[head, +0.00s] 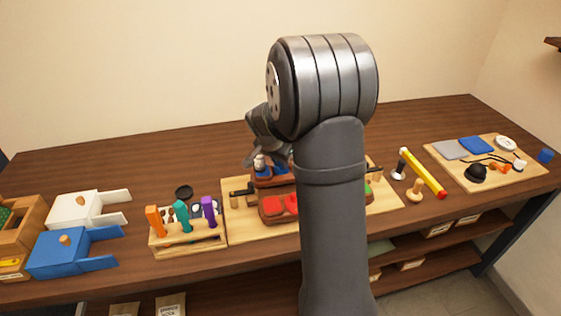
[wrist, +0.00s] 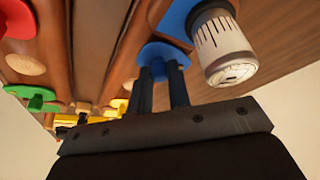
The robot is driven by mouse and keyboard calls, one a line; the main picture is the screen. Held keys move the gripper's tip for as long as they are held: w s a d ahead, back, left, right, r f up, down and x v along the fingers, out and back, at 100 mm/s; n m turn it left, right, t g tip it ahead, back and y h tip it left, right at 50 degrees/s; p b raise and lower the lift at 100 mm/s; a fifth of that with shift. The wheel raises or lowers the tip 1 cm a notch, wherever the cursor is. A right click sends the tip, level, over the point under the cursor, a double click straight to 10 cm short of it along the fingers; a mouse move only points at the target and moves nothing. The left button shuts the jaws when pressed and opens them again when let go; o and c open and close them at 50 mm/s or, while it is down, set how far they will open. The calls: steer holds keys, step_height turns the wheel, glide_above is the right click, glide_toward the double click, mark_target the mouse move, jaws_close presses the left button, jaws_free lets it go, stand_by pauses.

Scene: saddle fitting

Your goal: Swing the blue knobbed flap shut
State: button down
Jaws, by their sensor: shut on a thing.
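The blue flap (wrist: 163,52) lies against the wooden block in the wrist view, at the ends of my gripper's fingers. My gripper (wrist: 161,72) has its two dark fingers around a part at the flap's edge, probably its knob. In the head view my arm covers most of this place; blue parts show by the wooden block (head: 271,180) near the gripper end.
A white marked dial (wrist: 222,45) on a blue mount stands close right of the fingers. Red (wrist: 18,18), green (wrist: 36,98) and yellow parts lie left. In the head view, a tool rack (head: 188,244) and a blue box (head: 62,252) stand left.

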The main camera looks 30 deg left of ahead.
steer(key=c, duration=1.4)
jaws_free()
steer(key=shift+o, duration=0.2)
steer(key=v, duration=1.7)
steer(key=shift+s+r, duration=0.15)
steer(key=shift+a, duration=0.1)
steer(key=x, duration=1.7)
steer(key=shift+f, duration=0.2)
